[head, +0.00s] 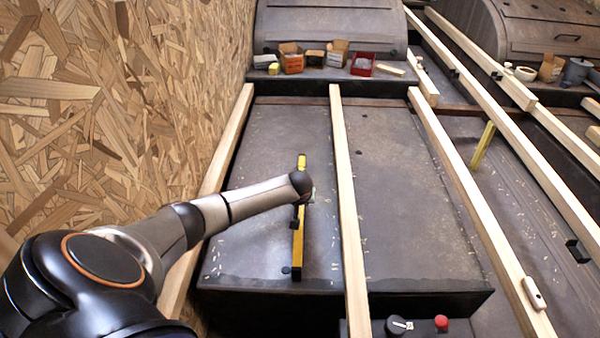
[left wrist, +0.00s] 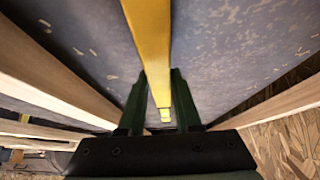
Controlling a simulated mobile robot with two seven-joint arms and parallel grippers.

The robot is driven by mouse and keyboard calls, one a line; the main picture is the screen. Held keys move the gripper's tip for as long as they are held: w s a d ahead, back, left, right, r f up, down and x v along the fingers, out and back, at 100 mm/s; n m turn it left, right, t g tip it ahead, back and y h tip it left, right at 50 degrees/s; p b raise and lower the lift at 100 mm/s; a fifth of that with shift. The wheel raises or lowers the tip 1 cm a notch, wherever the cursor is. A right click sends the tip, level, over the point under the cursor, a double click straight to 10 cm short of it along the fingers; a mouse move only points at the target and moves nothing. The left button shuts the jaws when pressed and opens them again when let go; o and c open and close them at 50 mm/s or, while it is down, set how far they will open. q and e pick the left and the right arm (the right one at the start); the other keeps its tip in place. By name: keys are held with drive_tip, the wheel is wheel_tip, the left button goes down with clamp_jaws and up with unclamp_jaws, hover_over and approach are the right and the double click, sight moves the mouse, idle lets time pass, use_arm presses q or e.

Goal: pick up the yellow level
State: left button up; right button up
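The yellow level (head: 298,245) is a long, narrow bar. In the head view it lies lengthwise on the dark grey metal panel between two wooden battens. My left arm reaches over its middle from the left and hides part of it. My left gripper (head: 294,224) is at the level, mostly hidden by my wrist. In the left wrist view the level (left wrist: 151,45) runs between the two dark green fingers of the left gripper (left wrist: 160,78), one on each side. The fingers look very close to its sides; I cannot tell whether they press on it. My right gripper is not in view.
Pale wooden battens (head: 349,210) run along both sides of the panel (head: 410,200). A chipboard wall (head: 120,90) stands close on the left. Small boxes (head: 291,60) and a red bin (head: 363,64) stand at the back. Another yellow bar (head: 483,145) leans at the right.

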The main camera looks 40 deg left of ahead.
use_arm(q)
clamp_jaws()
idle(0.9)
